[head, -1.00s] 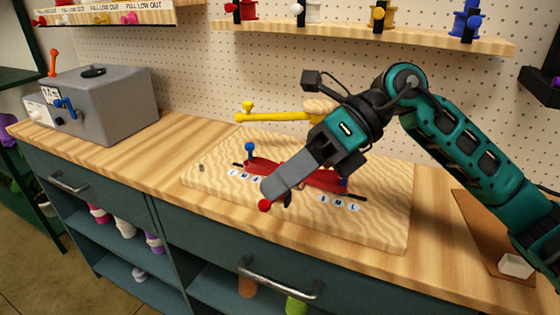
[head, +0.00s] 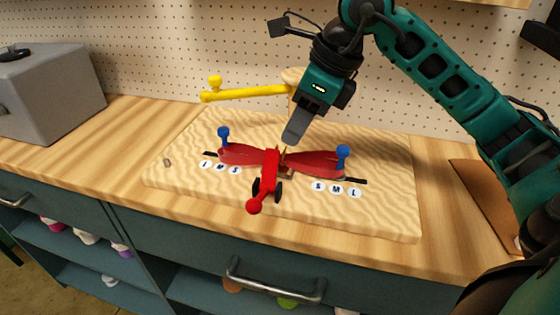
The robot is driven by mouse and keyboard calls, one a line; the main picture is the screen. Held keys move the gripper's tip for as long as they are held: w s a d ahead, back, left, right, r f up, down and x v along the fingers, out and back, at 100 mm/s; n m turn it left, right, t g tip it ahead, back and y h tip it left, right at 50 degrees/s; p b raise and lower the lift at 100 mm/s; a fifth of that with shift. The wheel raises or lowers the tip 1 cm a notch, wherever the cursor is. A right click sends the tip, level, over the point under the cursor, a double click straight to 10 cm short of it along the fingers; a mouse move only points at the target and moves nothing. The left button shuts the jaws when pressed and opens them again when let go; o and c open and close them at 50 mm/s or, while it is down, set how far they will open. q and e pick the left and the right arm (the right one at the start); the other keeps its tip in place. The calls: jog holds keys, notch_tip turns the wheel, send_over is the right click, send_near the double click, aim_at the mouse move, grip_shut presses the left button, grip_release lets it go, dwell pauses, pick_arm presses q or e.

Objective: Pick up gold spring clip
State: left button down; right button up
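I cannot clearly make out a gold spring clip. A small brownish-gold bit shows at the middle of the red two-winged fixture (head: 316,164), beside its red lever (head: 268,175), but it is too small to identify. My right gripper (head: 293,134) points down just behind and above that middle. Its fingers overlap from this angle, so I cannot tell whether they are open or shut, and no held object shows. My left gripper is not in view.
The fixture, with blue knobs (head: 342,155), sits on a wavy-grained board (head: 380,215). A yellow bar (head: 250,93) stands behind it. A grey box (head: 50,90) is at left.

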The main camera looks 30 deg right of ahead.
aim_at(281, 148)
jog(key=x, duration=0.5)
jog(key=shift+w, duration=0.35)
grip_shut()
